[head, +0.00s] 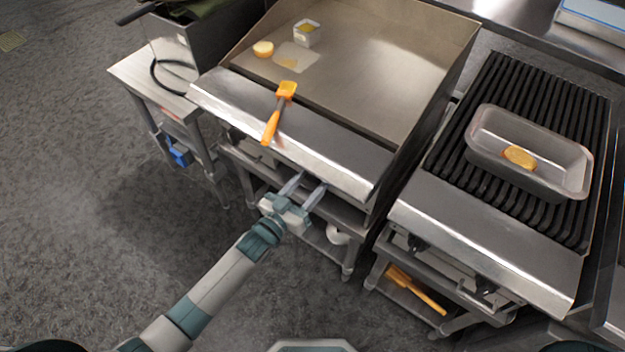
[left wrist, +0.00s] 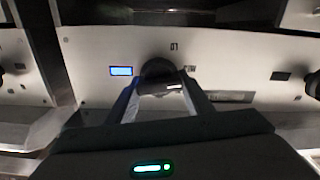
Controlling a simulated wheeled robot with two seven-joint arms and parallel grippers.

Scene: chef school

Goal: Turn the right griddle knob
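The griddle (head: 400,65) stands in the upper middle of the head view, with a steel front ledge (head: 335,150). The ledge hides its knobs there. My left gripper (head: 305,190) reaches under this ledge, its two fingers apart. In the left wrist view a black round knob (left wrist: 158,72) with a bar-shaped grip sits on a pale panel (left wrist: 225,60). My left fingertips (left wrist: 163,88) are on either side of this knob, close to the bar's ends. I cannot tell whether they touch it. My right gripper is in neither view.
A second grill (head: 480,235) with a steel pan (head: 555,145) stands to the right. An orange spatula (head: 272,122) lies across the griddle's ledge. Other dark knobs (left wrist: 313,85) show at the left and right wrist-view edges. Open floor (head: 80,220) lies left.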

